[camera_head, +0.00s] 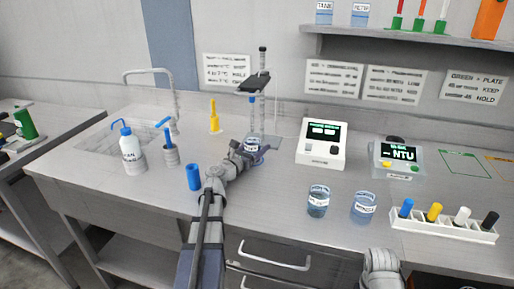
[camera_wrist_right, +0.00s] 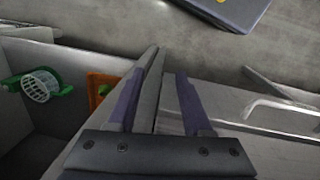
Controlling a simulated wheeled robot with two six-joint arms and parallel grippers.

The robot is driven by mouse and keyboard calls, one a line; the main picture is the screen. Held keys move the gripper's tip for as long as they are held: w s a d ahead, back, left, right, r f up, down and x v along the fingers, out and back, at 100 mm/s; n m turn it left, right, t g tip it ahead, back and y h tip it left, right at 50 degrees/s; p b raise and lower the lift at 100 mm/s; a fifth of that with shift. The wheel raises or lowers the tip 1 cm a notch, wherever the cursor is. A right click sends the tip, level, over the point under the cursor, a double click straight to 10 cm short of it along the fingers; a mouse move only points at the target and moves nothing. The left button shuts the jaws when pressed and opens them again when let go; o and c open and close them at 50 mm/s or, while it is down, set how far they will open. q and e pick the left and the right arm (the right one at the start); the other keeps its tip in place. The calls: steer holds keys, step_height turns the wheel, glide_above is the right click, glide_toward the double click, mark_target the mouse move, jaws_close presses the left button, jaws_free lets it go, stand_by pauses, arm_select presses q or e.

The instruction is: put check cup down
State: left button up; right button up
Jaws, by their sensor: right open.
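A small clear cup with a white label (camera_head: 252,144), which I take as the check cup, is at the foot of the metal stand (camera_head: 262,95) in the head view. My left gripper (camera_head: 251,152) is around this cup, its fingers shut on its sides. The label is too small to read. I cannot tell whether the cup's base touches the bench. My right gripper (camera_wrist_right: 158,90) is open and empty in the right wrist view, over the bench front and drawers, far from the cup.
Two labelled cups of liquid (camera_head: 318,201) (camera_head: 364,207) stand on the bench (camera_head: 275,195) right of my left arm. A blue cylinder (camera_head: 193,177) is close on its left. A white meter (camera_head: 321,144), an NTU meter (camera_head: 396,158) and a rack (camera_head: 443,225) stand to the right.

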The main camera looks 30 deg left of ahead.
arm_select(q)
steer(key=o, duration=0.4)
steer(key=shift+r, duration=0.1)
steer(key=shift+s+r, duration=0.1)
steer(key=shift+s, duration=0.05)
steer(key=s, duration=0.7)
steer(key=s+a, duration=0.1)
steer(key=s, duration=0.3)
steer(key=shift+s, duration=0.35)
